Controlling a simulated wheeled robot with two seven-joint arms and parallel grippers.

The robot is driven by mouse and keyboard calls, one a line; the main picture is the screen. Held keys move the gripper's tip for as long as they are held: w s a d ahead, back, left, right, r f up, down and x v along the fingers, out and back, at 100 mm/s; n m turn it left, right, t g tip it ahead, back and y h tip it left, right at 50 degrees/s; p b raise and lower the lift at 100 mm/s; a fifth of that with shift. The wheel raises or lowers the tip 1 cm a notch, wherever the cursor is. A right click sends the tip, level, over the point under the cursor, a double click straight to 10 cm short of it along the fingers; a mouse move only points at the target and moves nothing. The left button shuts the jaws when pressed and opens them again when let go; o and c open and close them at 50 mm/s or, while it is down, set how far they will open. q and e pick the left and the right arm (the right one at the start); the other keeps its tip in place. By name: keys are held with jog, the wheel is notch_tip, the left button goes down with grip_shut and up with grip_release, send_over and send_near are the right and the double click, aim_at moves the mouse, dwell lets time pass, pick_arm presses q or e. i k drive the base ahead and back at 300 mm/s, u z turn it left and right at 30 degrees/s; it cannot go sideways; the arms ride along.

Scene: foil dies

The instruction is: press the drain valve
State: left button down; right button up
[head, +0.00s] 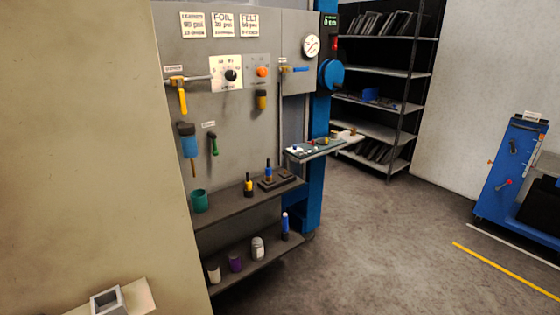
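A grey panel (215,160) on the press carries the valves and controls. A green-handled fitting (213,144) hangs under a small label (208,124) too small to read; I cannot tell whether it is the drain valve. Left of it is a blue bowl-shaped unit (188,142) with a brown stem below. A yellow-handled valve (181,95) sits higher on a pipe, under another unreadable label. A dial with a black knob (231,75) and an orange button (262,71) are to its right. Neither of my grippers is in view.
Two dark shelves below the panel hold a green cup (199,201), a purple jar (235,262) and other small items. A tray (322,149) juts out at right. A storage rack (372,104) and blue machine (509,172) stand beyond. The floor (390,240) is clear.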

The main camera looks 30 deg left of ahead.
aim_at(215, 152)
jog(key=z, duration=0.2)
jog(key=k, duration=0.25)
jog(key=z, duration=0.25)
jog(key=i, duration=0.95)
jog(key=u, duration=0.75)
jog(key=i, duration=1)
jog(key=u, duration=0.7)
